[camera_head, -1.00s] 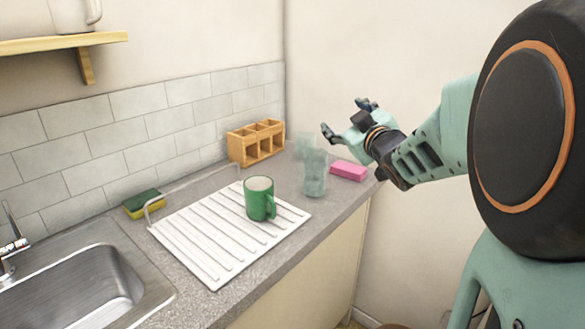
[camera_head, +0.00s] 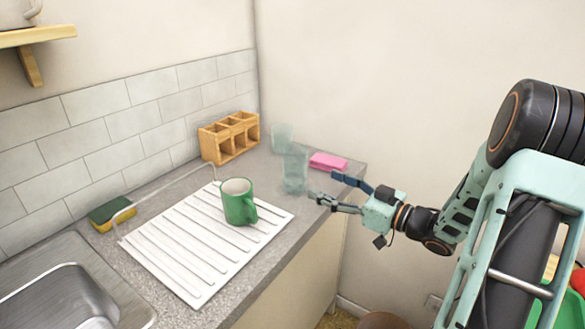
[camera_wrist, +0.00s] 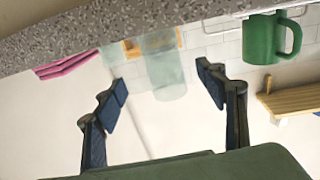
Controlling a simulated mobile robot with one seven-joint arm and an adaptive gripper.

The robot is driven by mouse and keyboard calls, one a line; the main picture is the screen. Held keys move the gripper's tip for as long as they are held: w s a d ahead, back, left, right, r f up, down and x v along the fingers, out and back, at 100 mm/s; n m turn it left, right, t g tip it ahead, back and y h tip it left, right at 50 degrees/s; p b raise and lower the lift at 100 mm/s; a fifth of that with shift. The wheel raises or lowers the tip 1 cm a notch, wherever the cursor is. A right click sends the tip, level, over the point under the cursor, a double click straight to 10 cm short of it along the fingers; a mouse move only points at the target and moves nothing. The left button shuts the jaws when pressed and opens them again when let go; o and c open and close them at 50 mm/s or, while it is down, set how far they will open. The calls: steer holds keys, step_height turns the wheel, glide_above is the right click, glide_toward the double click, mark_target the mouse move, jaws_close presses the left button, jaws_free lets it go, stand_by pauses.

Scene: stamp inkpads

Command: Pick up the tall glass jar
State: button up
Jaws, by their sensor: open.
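The tall glass jar (camera_head: 295,172) is clear, pale green and upright on the grey counter near its front edge. A second clear glass vessel (camera_head: 282,137) stands just behind it, partly overlapped. My gripper (camera_head: 323,188) is open and empty, just to the right of the jar, its fingers pointing at it. In the wrist view, which is upside down, the tall jar (camera_wrist: 165,72) shows between my two open fingers (camera_wrist: 163,84), beyond their tips. The second glass (camera_wrist: 112,55) is beside it there. The fingers look apart from the jar.
A pink block (camera_head: 328,161) lies close behind my fingers, right of the jar. A green mug (camera_head: 238,203) stands on the white drainboard (camera_head: 180,255) to the left. A wooden compartment box (camera_head: 230,137) is against the tiles. A sponge (camera_head: 110,213) lies by the sink (camera_head: 60,300).

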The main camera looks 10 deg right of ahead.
mark_target(294, 171)
steer(key=b+x, duration=0.1)
steer(key=x, duration=0.4)
steer(key=b+x, duration=0.1)
steer(key=x, duration=0.4)
steer(key=shift+w+a+f, duration=0.1)
steer(key=shift+a+f, duration=0.1)
steer(key=shift+a, duration=0.15)
steer(key=c, duration=1.5)
steer(key=shift+r, duration=0.1)
steer(key=shift+r, duration=0.15)
